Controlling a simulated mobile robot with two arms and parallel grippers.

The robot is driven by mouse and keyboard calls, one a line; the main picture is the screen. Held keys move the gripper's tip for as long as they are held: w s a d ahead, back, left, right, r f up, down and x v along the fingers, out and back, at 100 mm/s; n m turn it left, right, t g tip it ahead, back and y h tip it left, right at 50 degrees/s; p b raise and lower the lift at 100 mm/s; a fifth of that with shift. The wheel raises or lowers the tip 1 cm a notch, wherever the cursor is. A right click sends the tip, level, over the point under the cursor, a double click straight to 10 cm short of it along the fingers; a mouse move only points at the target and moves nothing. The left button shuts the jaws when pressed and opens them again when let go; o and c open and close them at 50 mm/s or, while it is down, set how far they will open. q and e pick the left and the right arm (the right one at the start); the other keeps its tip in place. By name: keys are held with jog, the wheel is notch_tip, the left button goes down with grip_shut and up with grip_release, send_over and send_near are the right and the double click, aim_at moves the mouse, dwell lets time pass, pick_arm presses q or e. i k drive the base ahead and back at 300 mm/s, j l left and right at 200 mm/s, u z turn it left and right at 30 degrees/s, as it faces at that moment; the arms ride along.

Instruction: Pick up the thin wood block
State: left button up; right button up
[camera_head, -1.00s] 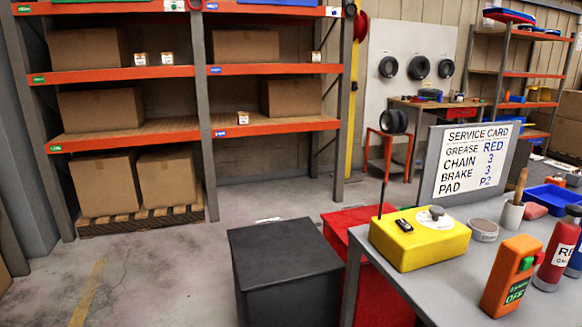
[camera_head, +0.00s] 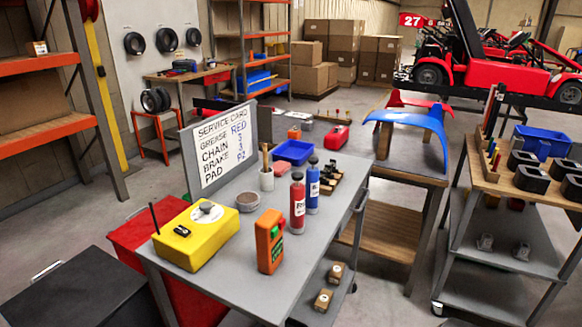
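No separate piece is plainly recognisable as the thin wood block. An upright brown wood-like piece (camera_head: 382,141) stands under the left end of a blue fender (camera_head: 405,122) on a table; its thickness is hard to judge. Neither of my grippers is in view.
The grey cart top (camera_head: 225,225) holds a yellow box (camera_head: 195,235), an orange device (camera_head: 269,241), bottles and a service card sign (camera_head: 222,145). A loaded trolley (camera_head: 500,165) stands right. Floor shows between the table and trolley.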

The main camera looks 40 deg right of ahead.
aim_at(322, 304)
jog(key=z, duration=1.7)
jog(key=i+l, duration=0.15)
